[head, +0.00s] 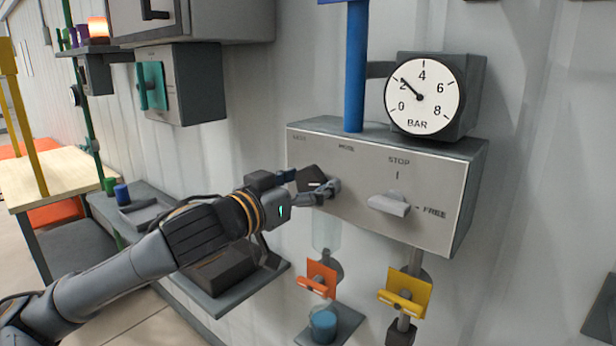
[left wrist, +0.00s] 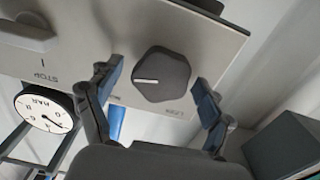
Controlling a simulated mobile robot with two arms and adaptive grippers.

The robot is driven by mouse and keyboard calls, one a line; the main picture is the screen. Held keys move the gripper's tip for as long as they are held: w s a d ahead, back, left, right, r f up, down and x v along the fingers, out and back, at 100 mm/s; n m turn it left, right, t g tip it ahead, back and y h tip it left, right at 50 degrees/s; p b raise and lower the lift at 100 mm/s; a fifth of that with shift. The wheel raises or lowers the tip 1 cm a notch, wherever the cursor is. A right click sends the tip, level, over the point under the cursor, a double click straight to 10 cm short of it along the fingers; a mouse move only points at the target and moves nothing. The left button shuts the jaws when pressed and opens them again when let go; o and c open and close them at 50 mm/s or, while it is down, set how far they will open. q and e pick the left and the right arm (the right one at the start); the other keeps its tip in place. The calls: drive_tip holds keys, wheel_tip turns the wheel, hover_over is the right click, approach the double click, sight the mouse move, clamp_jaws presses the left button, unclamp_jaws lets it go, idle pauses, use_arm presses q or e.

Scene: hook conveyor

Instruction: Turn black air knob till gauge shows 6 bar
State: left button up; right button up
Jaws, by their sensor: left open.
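The black knob (head: 312,178) is on the grey panel's left half, near the label MODE. In the left wrist view the knob (left wrist: 162,76) shows a white pointer line. My left gripper (head: 310,188) is open at the knob. In the left wrist view its fingers (left wrist: 158,84) stand on either side of the knob, with gaps visible. The round BAR gauge (head: 424,108) above the panel has its needle pointing up and left, a little past 2. The gauge also shows upside down in the left wrist view (left wrist: 46,108). My right gripper is out of view.
A light grey handle (head: 389,204) between STOP and FREE sits right of the knob. A blue pipe (head: 356,70) rises from the panel (head: 440,180). Orange (head: 317,279) and yellow (head: 405,291) valves hang below. A teal-handled box (head: 185,85) is at upper left.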

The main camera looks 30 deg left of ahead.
use_arm(q)
drive_tip(key=c, duration=1.1)
drive_tip(key=shift+c, duration=0.2)
drive_tip(key=shift+m, duration=0.3)
